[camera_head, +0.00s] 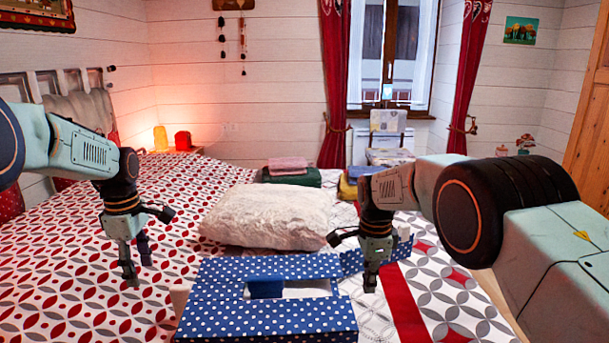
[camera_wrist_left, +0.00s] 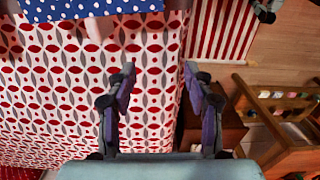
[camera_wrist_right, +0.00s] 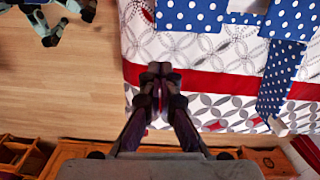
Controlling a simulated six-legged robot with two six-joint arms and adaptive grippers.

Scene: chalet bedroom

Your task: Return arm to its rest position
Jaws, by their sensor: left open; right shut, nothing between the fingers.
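My left gripper (camera_head: 138,275) hangs over the red, grey and white patterned bed cover (camera_head: 60,270), left of the blue dotted box. In the left wrist view its two fingers (camera_wrist_left: 158,85) stand apart with nothing between them. My right gripper (camera_head: 370,285) points down beside the box's right side. In the right wrist view its fingertips (camera_wrist_right: 160,72) meet, with nothing held. The blue box with white dots (camera_head: 265,322) lies on the bed with its flaps spread, and a white interior shows through the gap. Both arms reach forward over the bed.
A white pillow (camera_head: 268,216) lies behind the box. Folded pink and green cloths (camera_head: 290,170) and a yellow and blue stack (camera_head: 352,186) lie further back. A chair (camera_head: 388,125) stands by the window.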

